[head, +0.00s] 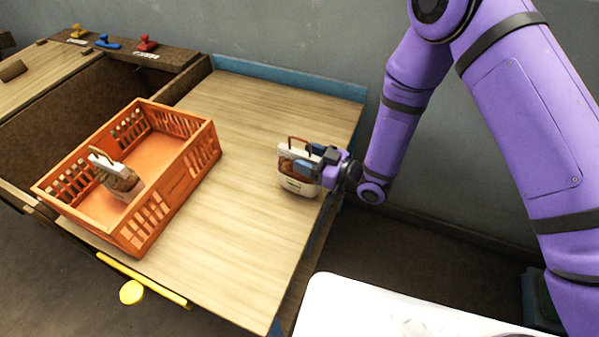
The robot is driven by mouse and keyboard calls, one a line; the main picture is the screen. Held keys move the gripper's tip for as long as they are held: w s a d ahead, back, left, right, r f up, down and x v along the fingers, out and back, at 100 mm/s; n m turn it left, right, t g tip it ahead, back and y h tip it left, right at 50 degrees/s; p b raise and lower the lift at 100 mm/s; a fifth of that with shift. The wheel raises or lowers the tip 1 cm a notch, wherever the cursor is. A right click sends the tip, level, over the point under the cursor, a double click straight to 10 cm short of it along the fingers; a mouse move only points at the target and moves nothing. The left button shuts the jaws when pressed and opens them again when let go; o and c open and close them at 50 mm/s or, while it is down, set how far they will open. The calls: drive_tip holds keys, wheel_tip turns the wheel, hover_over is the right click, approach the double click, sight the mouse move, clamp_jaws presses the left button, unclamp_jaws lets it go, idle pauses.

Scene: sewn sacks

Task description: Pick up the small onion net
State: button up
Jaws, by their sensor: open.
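A small white-and-brown sack with a brown loop handle (297,187) stands upright on the right part of the wooden table; it looks like an onion net. My gripper (318,160) is at its upper right side, with the fingers open close to the top and handle. The gripper hides part of the sack, and I cannot tell whether they touch. At this size I cannot read the labels or tell which sack is smaller.
The wooden table (240,215) is bare between crate and sack. A blue strip (285,77) edges its back. Red, blue and yellow handled items (107,42) sit on a ledge at the far left. A white surface (390,315) is at the front right.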

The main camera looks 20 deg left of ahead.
clamp_jaws()
drive_tip(key=shift+s+d+f, duration=0.1)
idle(0.4)
